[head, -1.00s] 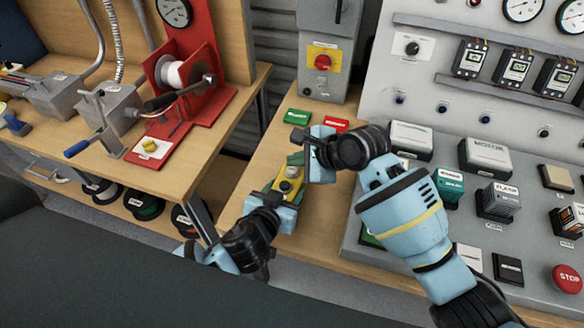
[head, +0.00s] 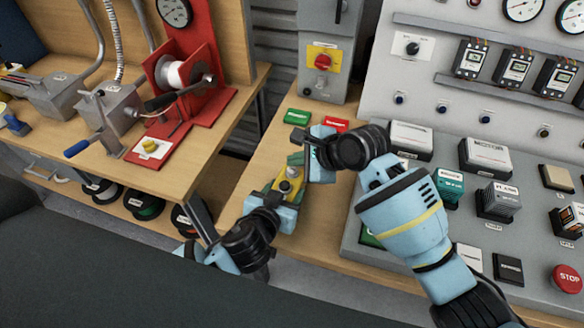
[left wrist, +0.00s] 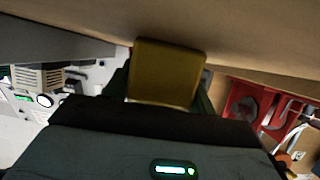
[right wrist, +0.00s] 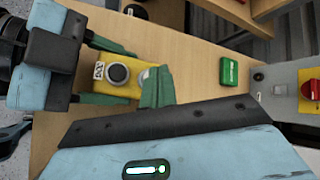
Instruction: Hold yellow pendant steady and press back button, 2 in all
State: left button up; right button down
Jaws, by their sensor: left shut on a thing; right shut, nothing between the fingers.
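The yellow pendant (head: 283,186) is above the wooden bench top, with its round buttons facing up. My left gripper (head: 287,190) is shut on it, its green fingers along the pendant's two sides. The pendant also shows between those fingers in the left wrist view (left wrist: 167,72). In the right wrist view the pendant (right wrist: 122,88) shows one grey round button (right wrist: 117,73). My right gripper (head: 296,160) is shut and empty, its green fingertips (right wrist: 157,88) together at the pendant's far end. They partly cover a second button there; I cannot tell whether they touch it.
A green block (head: 298,117) and a red block (head: 335,124) lie behind on the bench. A grey switch box (head: 325,62) with a red knob stands at the back. The sloped grey console (head: 400,235) is at the right, and a red winch stand (head: 205,95) at the left.

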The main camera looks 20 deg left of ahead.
jog(key=shift+f, duration=0.1)
jog(key=shift+f, duration=0.35)
jog(key=shift+f, duration=0.45)
dwell(1.0)
jog(key=shift+r, duration=0.95)
notch_tip(320, 180, up, 5)
jog(key=shift+f, duration=0.1)
dwell(0.4)
dwell(0.5)
